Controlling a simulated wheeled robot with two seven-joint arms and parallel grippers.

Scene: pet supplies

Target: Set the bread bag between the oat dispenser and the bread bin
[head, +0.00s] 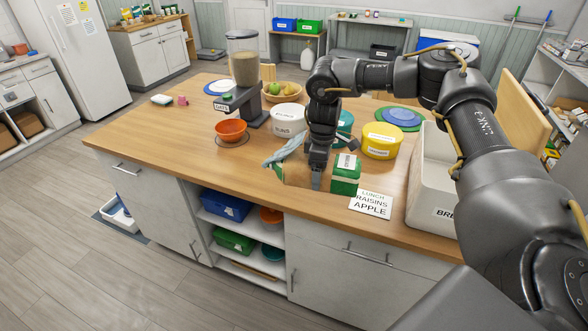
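The oat dispenser (245,70), a clear hopper on a dark stand with an OATS label, stands at the back left of the wooden counter. The bread bin (432,165) is a large whitish box at the right, its label partly hidden by my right arm. The bread bag (296,172), tan with a pale bluish gathered end, is near the front middle of the counter. My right gripper (317,180) points down at the bag's right part and overlaps it. Its fingers are partly hidden, and whether they grip the bag is unclear. My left gripper is out of view.
A green box (346,175) stands right beside the gripper, with a lunch card (371,203) to its right. Yellow (382,141) and white (288,119) tubs stand behind. An orange bowl (231,131) sits before the dispenser. The counter's front left is clear.

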